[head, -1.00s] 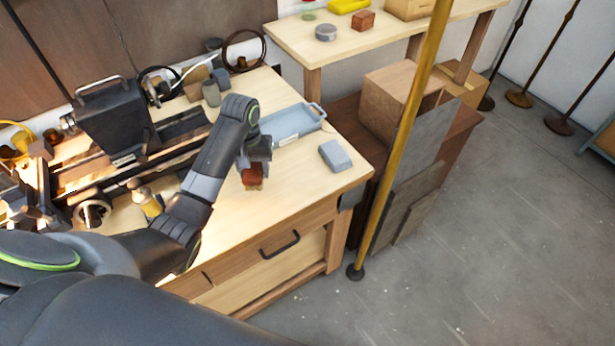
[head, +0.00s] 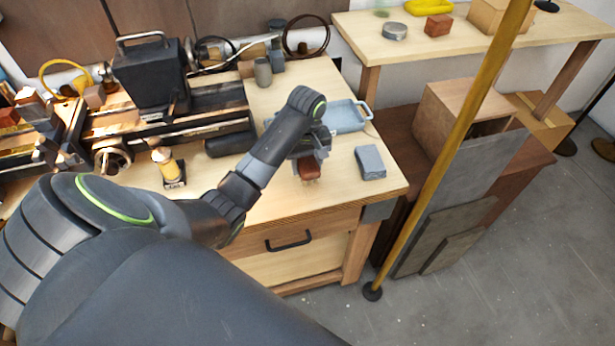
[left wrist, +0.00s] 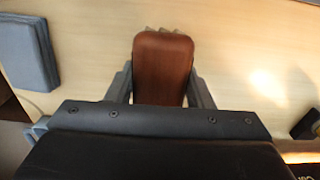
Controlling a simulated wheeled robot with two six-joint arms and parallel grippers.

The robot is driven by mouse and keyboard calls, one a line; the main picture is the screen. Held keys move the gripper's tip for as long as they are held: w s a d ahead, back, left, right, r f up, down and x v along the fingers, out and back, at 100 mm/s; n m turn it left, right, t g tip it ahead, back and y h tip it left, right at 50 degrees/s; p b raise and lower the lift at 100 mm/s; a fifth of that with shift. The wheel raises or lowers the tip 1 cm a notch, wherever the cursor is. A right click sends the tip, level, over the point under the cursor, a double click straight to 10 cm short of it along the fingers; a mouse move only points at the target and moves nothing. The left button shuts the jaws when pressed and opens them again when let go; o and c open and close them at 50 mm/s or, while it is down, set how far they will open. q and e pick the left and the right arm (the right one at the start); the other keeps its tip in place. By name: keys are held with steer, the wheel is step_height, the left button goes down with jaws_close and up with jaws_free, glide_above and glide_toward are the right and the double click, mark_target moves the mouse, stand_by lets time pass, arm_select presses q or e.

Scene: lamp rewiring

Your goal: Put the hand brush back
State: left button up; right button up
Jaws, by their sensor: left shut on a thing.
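The hand brush has a reddish-brown wooden back and shows between the fingers in the left wrist view (left wrist: 162,70). A bit of pale bristle shows at its far end. In the head view the brush (head: 309,172) is small and partly hidden under my left gripper (head: 308,158). My left gripper is shut on the brush, with one finger on each side of it, over the wooden workbench (head: 270,205). I cannot tell whether the brush touches the bench top. My right gripper is not in view.
A blue-grey tray (head: 346,116) lies behind the gripper, and a blue-grey block (head: 370,162) lies to its right. A lathe (head: 155,80) fills the bench's left. A yellow bottle (head: 166,164) stands left of my arm. A yellow pole (head: 450,140) rises beyond the bench's right end.

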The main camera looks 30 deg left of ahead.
mark_target(307, 161)
arm_select(q)
step_height(307, 161, down, 3)
steer(key=shift+f, duration=0.55)
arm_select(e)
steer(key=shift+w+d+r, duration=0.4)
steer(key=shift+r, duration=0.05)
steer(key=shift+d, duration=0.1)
arm_select(q)
steer(key=o, duration=0.9)
steer(key=shift+f, duration=0.1)
steer(key=shift+o, duration=0.2)
step_height(307, 161, up, 5)
steer(key=shift+w+r, duration=0.1)
steer(key=shift+r, duration=0.05)
step_height(307, 161, up, 5)
steer(key=p, duration=0.3)
steer(key=shift+p, duration=0.3)
steer(key=shift+r+p, duration=1)
steer(key=shift+p, duration=0.1)
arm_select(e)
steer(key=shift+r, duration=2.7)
